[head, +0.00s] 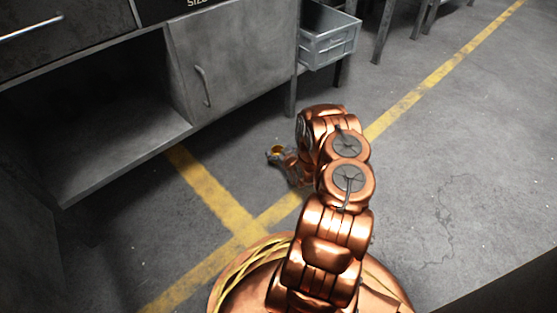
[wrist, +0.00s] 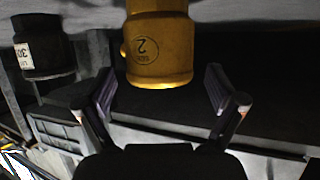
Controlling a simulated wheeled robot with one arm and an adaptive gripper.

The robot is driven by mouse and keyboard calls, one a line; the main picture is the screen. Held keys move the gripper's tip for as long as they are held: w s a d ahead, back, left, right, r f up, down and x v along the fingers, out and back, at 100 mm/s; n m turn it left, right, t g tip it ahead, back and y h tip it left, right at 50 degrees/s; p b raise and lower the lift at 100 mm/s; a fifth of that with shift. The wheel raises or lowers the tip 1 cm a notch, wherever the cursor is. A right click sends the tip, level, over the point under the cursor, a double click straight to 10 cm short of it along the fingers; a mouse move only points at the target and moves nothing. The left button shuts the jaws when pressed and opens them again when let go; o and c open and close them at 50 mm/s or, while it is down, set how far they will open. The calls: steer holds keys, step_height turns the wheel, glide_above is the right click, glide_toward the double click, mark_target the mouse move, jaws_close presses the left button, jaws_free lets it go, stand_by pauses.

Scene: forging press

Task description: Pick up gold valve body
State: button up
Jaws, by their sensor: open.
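The gold valve body (wrist: 158,45) is a yellow-gold cylinder marked with an upside-down "2" in the wrist view. It sits at the top centre, its upper part cut off by the frame edge. My gripper (wrist: 163,80) is open, with one dark finger to each side of the valve body's near end; I cannot see any contact. In the head view my gripper (head: 281,154) is low in front of the cabinet, with a small yellow spot at it. My copper arm hides part of that area.
A black container (wrist: 43,48) with a white label stands left in the wrist view. The floor at right is clear, crossed by yellow lines (head: 440,72).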

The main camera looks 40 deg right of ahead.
steer(key=shift+w+d+f, duration=0.15)
steer(key=shift+w+f, duration=0.1)
steer(key=shift+w, duration=0.25)
steer(key=c, duration=1.6)
steer(key=shift+r, duration=0.1)
